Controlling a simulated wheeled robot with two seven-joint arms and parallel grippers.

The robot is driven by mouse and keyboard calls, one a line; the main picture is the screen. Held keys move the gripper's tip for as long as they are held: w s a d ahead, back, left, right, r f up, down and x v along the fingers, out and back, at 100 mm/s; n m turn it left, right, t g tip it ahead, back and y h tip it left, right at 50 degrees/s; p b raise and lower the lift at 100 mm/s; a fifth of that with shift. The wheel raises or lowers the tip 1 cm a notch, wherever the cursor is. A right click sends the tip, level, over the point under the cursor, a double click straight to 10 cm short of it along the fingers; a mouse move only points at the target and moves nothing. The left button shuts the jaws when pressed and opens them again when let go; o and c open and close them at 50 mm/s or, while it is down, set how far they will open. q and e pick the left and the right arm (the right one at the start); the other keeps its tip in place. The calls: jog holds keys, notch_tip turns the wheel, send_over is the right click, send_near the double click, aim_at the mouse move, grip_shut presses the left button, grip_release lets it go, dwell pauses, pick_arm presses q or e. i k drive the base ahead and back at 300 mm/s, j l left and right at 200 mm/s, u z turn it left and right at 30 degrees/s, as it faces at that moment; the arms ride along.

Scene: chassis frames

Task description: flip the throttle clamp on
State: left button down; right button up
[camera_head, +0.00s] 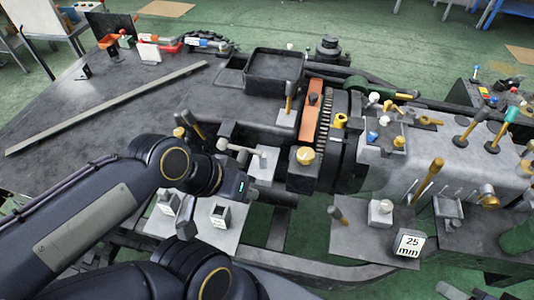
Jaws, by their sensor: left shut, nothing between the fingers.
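My left gripper (243,187) is at the end of the dark arm from the left, over the near middle of the machine. It is shut and empty; its fingertips are hard to make out. I cannot tell for sure which part is the throttle clamp. A pale lever (238,149) on a light plate stands just beyond the gripper. A small block (220,214) on a pale plate (215,237) is just below the gripper. Other levers, one with a tan handle (428,180), stand to the right. My right gripper does not show.
A black square tray (275,68) and an orange block (311,112) are behind the gripper. A block marked 25 mm (409,244) stands at front right. A long metal bar (105,108) lies on the dark table (60,150), otherwise largely clear there.

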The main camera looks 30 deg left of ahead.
aim_at(186, 115)
jog(key=u, duration=1.75)
jog(key=j+u, duration=0.3)
jog(key=i+j+u, duration=0.15)
jog(key=j+u, duration=0.15)
jog(key=i+j+u, duration=0.1)
jog(key=j+u, duration=0.2)
